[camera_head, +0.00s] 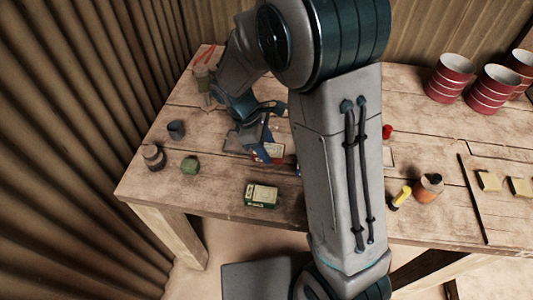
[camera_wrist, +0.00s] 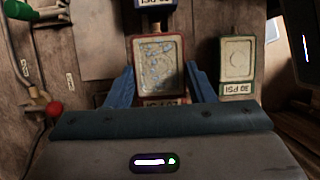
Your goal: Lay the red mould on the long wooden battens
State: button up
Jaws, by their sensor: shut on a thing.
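The red mould (camera_wrist: 158,66), a red-framed block with a pale patterned face, sits between the two blue fingers of my gripper (camera_wrist: 160,84) in the wrist view. The fingers are shut on its sides. In the head view my gripper (camera_head: 262,136) is low over the left half of the workbench, and a small part of the red mould (camera_head: 272,151) shows beneath it. I cannot tell whether the mould touches the surface below. I cannot make out the long wooden battens for certain; my arm hides part of the bench.
In the wrist view a green-framed mould (camera_wrist: 237,62) lies right of the red one, and a blue piece (camera_wrist: 154,18) lies beyond it. A green box (camera_head: 261,194) is near the bench's front edge. Striped red cans (camera_head: 449,78) stand at right. A dark rod (camera_head: 472,198) lies there too.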

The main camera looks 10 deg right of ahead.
jog(key=shift+f, duration=1.9)
jog(key=shift+f, duration=0.2)
jog(key=o, duration=1.2)
jog(key=shift+r, duration=0.1)
